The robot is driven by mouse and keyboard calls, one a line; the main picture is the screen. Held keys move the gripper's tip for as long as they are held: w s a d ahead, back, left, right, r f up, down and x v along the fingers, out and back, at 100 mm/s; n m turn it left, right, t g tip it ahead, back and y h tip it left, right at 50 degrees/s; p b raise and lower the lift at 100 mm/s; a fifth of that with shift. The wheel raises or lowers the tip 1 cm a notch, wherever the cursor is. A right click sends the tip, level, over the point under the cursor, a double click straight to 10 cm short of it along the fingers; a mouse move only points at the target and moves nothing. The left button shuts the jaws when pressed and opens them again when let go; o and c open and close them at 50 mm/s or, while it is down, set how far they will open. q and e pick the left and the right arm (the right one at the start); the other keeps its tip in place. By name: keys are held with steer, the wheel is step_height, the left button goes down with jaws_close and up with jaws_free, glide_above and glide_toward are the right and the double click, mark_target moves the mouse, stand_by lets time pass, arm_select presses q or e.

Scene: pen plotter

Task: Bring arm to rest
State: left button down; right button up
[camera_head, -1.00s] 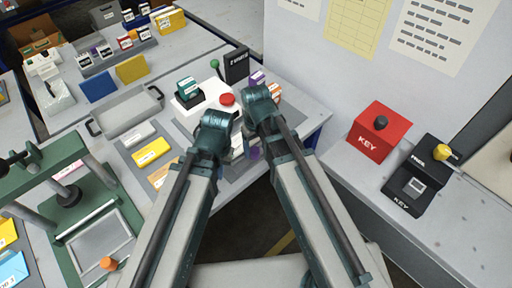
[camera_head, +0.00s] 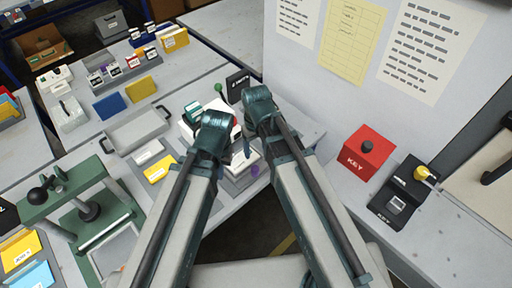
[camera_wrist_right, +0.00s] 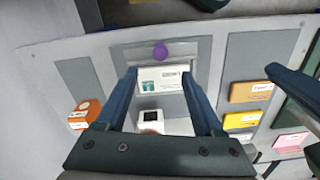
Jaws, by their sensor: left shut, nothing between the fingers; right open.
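My left arm and my right arm reach up the middle of the head view, over the bench with the small stations. My left gripper (camera_head: 228,154) is shut and empty; its fingertips are mostly hidden beneath its wrist. My right gripper is open: its two blue fingers stand apart in the right wrist view (camera_wrist_right: 160,85). Between and beyond them are a white printed card (camera_wrist_right: 162,79) and a small white block with a dark top (camera_wrist_right: 150,120). I cannot tell whether the fingers touch anything.
A red KEY box (camera_head: 366,155) and a black key switch with a yellow knob (camera_head: 397,195) stand on the right bench. A green press (camera_head: 75,205) stands at the left. A grey tray (camera_head: 137,132) and a yellow box (camera_head: 158,168) lie on the left bench.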

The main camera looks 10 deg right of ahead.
steer(key=shift+s, duration=0.1)
steer(key=s+m+h, duration=0.1)
steer(key=s, duration=0.7)
steer(key=shift+a, duration=0.2)
stand_by(0.5)
